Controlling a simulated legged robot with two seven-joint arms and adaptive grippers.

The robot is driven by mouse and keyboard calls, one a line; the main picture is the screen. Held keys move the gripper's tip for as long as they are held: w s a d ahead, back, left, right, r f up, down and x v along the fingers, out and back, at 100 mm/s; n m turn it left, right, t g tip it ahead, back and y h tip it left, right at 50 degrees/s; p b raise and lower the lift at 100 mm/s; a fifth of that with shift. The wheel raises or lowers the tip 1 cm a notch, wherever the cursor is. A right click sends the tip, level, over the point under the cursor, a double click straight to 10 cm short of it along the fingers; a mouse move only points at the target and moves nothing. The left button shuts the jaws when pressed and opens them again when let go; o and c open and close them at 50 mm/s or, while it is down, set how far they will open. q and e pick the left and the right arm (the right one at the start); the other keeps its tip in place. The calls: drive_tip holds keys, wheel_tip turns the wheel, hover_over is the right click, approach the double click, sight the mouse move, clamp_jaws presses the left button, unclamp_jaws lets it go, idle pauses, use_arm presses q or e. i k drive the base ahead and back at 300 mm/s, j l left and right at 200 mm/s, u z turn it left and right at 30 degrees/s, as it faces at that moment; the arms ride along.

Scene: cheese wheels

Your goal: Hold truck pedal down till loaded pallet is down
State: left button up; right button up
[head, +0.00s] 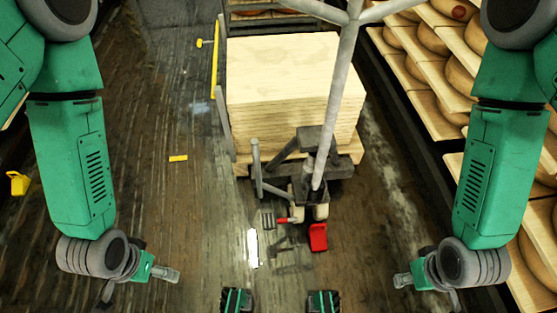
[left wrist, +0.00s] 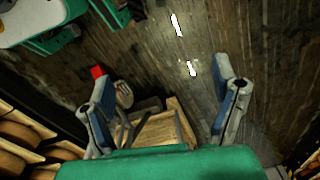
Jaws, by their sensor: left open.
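The pallet truck (head: 309,178) stands in the middle of the head view, its long grey handle rising toward me. A red pedal (head: 318,237) sits low at its near end and also shows in the left wrist view (left wrist: 97,72). A smaller red-tipped lever (head: 284,220) is left of it. The pallet (head: 354,153) bears a stack of pale boards (head: 285,75); I cannot tell if it touches the floor. My left gripper (head: 142,286) is open and empty, left of the pedal and apart from it. My right gripper (head: 428,290) looks open and empty, right of the pedal.
Shelves of cheese wheels (head: 440,70) line the right side. A yellow rail (head: 214,65) runs left of the boards. A yellow object (head: 18,183) lies at the far left and a yellow floor mark (head: 178,158) nearer. The wooden floor left of the truck is mostly clear.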

sight(270, 222)
drive_tip(key=j+z, duration=0.3)
drive_tip(key=z, duration=0.15)
drive_tip(key=j+z, duration=0.4)
drive_tip(key=i+l, duration=0.05)
